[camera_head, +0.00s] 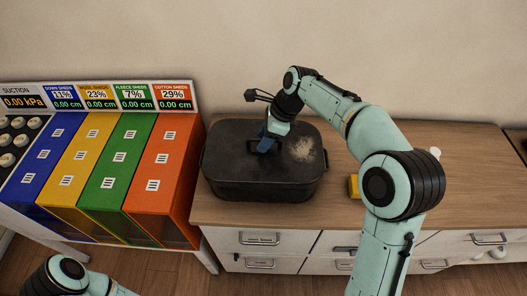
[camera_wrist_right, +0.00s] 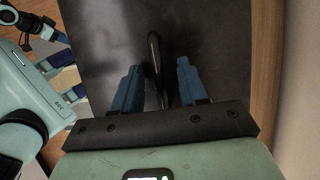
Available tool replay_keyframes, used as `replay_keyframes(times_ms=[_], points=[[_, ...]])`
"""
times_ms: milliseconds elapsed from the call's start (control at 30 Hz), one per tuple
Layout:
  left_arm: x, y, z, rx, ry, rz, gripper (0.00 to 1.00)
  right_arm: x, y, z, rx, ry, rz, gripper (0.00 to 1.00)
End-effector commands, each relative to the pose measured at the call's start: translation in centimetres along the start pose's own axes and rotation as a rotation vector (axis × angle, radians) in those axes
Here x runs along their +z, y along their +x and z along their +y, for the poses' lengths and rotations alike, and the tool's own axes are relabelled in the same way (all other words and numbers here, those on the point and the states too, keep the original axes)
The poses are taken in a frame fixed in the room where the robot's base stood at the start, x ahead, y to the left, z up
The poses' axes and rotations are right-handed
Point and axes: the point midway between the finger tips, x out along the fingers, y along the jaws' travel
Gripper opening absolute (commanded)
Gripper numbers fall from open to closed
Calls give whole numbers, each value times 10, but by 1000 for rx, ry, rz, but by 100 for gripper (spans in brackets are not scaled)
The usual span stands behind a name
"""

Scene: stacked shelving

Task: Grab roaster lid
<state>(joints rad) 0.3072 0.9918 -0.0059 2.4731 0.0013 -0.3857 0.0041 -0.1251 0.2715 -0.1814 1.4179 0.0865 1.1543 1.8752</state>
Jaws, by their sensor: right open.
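The dark roaster (camera_head: 262,188) stands on the wooden top of the cabinet, with its flat dark lid (camera_head: 302,166) on it. The lid has a pale speckled patch towards its right side. My right gripper (camera_head: 265,145) reaches down over the middle of the lid. In the right wrist view my right gripper (camera_wrist_right: 158,82) is open, with one blue finger on each side of the lid's thin dark loop handle (camera_wrist_right: 154,48). I cannot tell whether a finger touches it.
Blue, yellow, green and orange bins (camera_head: 160,165) under a display panel (camera_head: 100,97) stand left of the roaster. A small yellow object (camera_head: 354,186) lies to its right, partly behind my right arm. White drawers (camera_head: 262,240) are below; the wall is close behind.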

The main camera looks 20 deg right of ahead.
Motion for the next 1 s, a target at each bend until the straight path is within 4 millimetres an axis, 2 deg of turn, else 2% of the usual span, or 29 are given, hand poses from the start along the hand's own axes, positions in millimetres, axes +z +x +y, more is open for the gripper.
replay_keyframes(times_ms=[100, 300, 333, 400, 467, 1000], points=[[1, 2, -1, 0, 0, -1, 43, 0, 9, 1, 2, 0, 0, 42], [0, 2, -1, 0, 0, -1, 43, 0, 9, 0, 0, 0, -1, 42], [0, 2, -1, 0, 0, -1, 43, 0, 9, 0, 0, 0, 0, 39], [0, 2, -1, 0, 0, -1, 43, 0, 9, 0, 0, 0, -1, 16], [0, 2, -1, 0, 0, -1, 43, 0, 9, 0, 0, 0, -1, 0], [1, 2, -1, 0, 0, -1, 43, 1, 8, 0, 0, 0, -1, 0]])
